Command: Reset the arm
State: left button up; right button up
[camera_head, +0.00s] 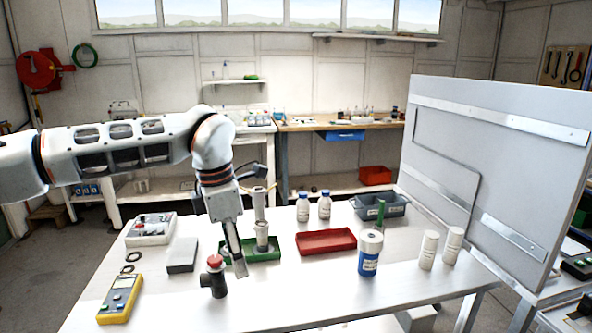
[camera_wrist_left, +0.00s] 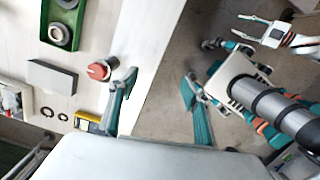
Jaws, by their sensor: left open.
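My left arm comes in from the left in the head view and bends down over the white table. My left gripper (camera_head: 237,258) points down in front of the green tray, just right of a black-bodied item with a red cap (camera_head: 215,275). In the left wrist view my left gripper (camera_wrist_left: 160,76) has its two fingers spread wide with nothing between them. The red cap (camera_wrist_left: 99,70) is close beside one finger there; I cannot tell if they touch.
On the table (camera_head: 160,305) are a green tray (camera_head: 262,257), grey block (camera_head: 182,254), yellow meter (camera_head: 120,299), red tray (camera_head: 327,241), blue-labelled jar (camera_head: 370,252) and white bottles (camera_head: 429,250). A tall grey panel (camera_head: 490,170) stands at the right. The table's front middle is clear.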

pick_arm(q)
jog(key=s+d+f+g+h, duration=0.2)
jog(key=s+d+f+h, duration=0.15)
jog(key=s+d, duration=0.45)
jog(key=s+d+f+g+h, duration=0.3)
jog(key=s+d+f, duration=0.2)
jog(key=d, duration=0.5)
jog(key=s+d+r+n+h, duration=0.5)
jog(key=d+r+n+h, duration=0.2)
jog(key=d+h, duration=0.35)
jog(key=w+a+f+n+t+h, duration=0.25)
jog(key=w+a+n+t, duration=0.35)
jog(key=n+t, duration=0.7)
jog(key=w+a+f+n+t+y, duration=0.4)
jog(key=a+f+n+t+y, duration=0.45)
jog(key=a+f+n, duration=0.5)
jog(key=s+a+f+n+g+y, duration=0.2)
jog(key=s+a+f+n+y, duration=0.1)
jog(key=f, duration=0.5)
jog(key=s+a+f+n+g+y, duration=0.2)
jog(key=s+a+f+n+y, duration=0.1)
jog(key=s+a+f, duration=0.5)
jog(key=s+a+f+n+g+y, duration=0.2)
jog(key=s+a+f+n, duration=0.3)
jog(key=f, duration=0.3)
jog(key=shift+s+a+f+n+y, duration=0.35)
jog(key=shift+s+a+y, duration=0.2)
jog(key=shift+y, duration=0.15)
